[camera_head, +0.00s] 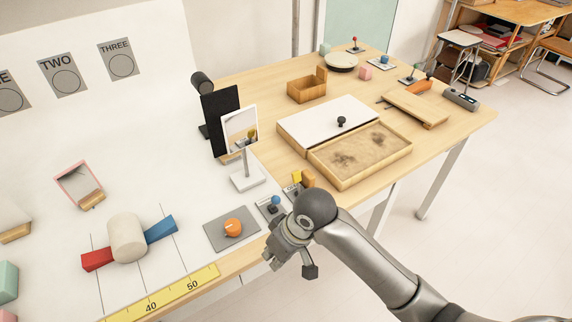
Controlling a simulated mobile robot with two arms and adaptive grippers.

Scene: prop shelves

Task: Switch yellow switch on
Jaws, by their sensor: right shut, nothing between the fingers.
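The yellow switch (297,177) is a small yellow piece on a grey base near the table's front edge, right of a blue-knobbed control (275,201). Its lower part and base are partly hidden by my right arm, so I cannot tell its position. My right gripper (274,259) is shut and empty, pointing down at the front edge, nearer the camera than the switch and apart from it. My left gripper is not in view.
An orange knob on a grey plate (215,241) lies left of the blue control. A small mirror on a stand (246,180) stands behind. A wooden sand tray (353,183) lies to the right. A yellow ruler (171,295) runs along the front left.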

